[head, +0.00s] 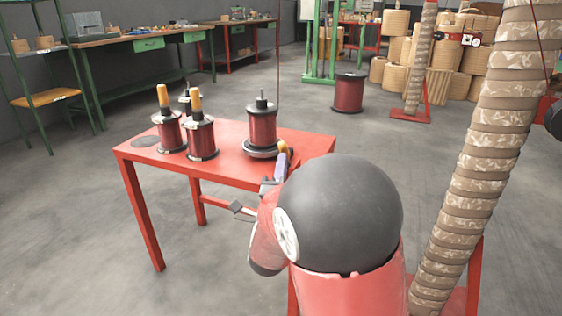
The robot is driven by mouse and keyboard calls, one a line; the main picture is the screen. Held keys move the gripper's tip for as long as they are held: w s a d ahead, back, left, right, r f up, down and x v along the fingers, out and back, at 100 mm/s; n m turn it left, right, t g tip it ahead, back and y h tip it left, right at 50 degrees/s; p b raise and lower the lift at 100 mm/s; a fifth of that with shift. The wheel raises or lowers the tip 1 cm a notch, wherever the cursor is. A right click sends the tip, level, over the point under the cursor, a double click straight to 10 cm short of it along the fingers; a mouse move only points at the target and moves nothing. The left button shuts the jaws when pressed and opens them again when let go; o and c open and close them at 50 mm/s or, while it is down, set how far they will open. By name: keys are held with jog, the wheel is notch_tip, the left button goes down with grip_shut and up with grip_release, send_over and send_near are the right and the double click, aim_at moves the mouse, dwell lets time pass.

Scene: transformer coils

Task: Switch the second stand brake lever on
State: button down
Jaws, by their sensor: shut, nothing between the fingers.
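A dark-red wound coil (262,126) stands upright on a round grey-black stand (261,150) at the right part of the red table. A small orange-yellow knob (283,147) shows just right of this stand, and I cannot tell for sure whether it is the brake lever's handle. My gripper (281,168) is at the table's front edge, close below the knob. It is shut and empty, and is partly hidden by my arm. Contact with the knob cannot be made out. The lever's position is not clear.
Two coils with orange tops, a front one (201,138) and a left one (168,131), stand on the red table (228,170), with another spindle behind. A patterned column (495,120) rises at right. A red spool (349,93) is on the floor behind. The floor at left is clear.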

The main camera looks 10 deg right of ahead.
jog(key=shift+r, duration=0.1)
dwell(0.3)
jog(key=shift+w+d+r+m+g+y+p, duration=0.15)
jog(key=shift+w+d+r+m+g+p, duration=0.1)
jog(key=shift+r+g+p, duration=0.3)
jog(key=shift+w+d+r+m+g+y+p, duration=0.15)
jog(key=shift+w+d+r+m+g+p, duration=0.15)
jog(key=shift+r+g, duration=0.35)
jog(key=w+r+g+p, duration=0.1)
jog(key=p, duration=0.1)
jog(key=d+g+y+p, duration=0.1)
jog(key=g+p, duration=0.1)
jog(key=shift+w+r+m+g, duration=0.25)
jog(key=shift+w+r+g, duration=0.05)
jog(key=shift+w+r, duration=0.1)
jog(key=w+d+g+y+p, duration=0.1)
jog(key=p, duration=0.2)
jog(key=shift+r+g, duration=0.15)
jog(key=shift+g, duration=0.15)
jog(key=w, duration=0.1)
jog(key=d, duration=0.1)
jog(key=w+g, duration=0.1)
jog(key=shift+w+d+f+m+y+p, duration=0.25)
jog(key=shift+w+d+m+y+p, duration=0.05)
jog(key=shift+d+p, duration=0.1)
jog(key=shift+r, duration=0.1)
